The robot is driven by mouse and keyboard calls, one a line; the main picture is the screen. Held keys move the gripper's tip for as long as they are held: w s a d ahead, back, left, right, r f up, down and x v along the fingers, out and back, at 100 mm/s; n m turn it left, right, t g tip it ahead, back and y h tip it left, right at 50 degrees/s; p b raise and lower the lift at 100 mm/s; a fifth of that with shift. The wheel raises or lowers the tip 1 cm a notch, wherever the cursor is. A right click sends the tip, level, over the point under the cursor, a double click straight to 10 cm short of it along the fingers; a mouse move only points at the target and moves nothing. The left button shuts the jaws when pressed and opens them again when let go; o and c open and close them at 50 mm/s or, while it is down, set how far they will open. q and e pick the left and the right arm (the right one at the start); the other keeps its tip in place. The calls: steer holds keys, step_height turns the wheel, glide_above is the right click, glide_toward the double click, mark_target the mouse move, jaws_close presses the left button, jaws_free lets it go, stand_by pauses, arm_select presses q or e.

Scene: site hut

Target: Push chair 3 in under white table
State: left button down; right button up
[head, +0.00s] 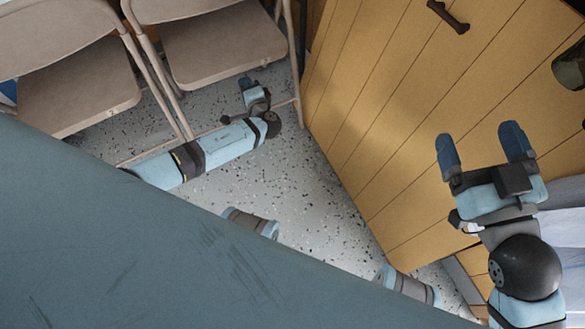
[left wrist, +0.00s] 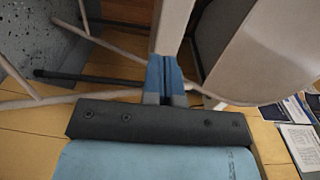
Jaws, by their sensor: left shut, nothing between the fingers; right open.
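Two beige folding chairs show in the head view: one at the top centre (head: 220,45) and one at the far left (head: 75,85). My left gripper (head: 246,83) is low by the front of the centre chair. In the left wrist view its blue fingers (left wrist: 165,75) are shut and empty, in front of a beige chair bar (left wrist: 173,25); contact cannot be told. A beige seat (left wrist: 275,45) is to their right. My right gripper (head: 485,148) is open and empty at the right. I cannot make out the white table.
A yellow plank-faced unit (head: 370,100) with a dark handle (head: 448,15) stands right of the centre chair. Speckled floor (head: 310,205) is clear between it and my left arm. Papers (left wrist: 300,135) show in the left wrist view.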

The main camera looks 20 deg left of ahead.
arm_select(q)
steer(key=p+v, duration=0.1)
steer(key=v, duration=0.6)
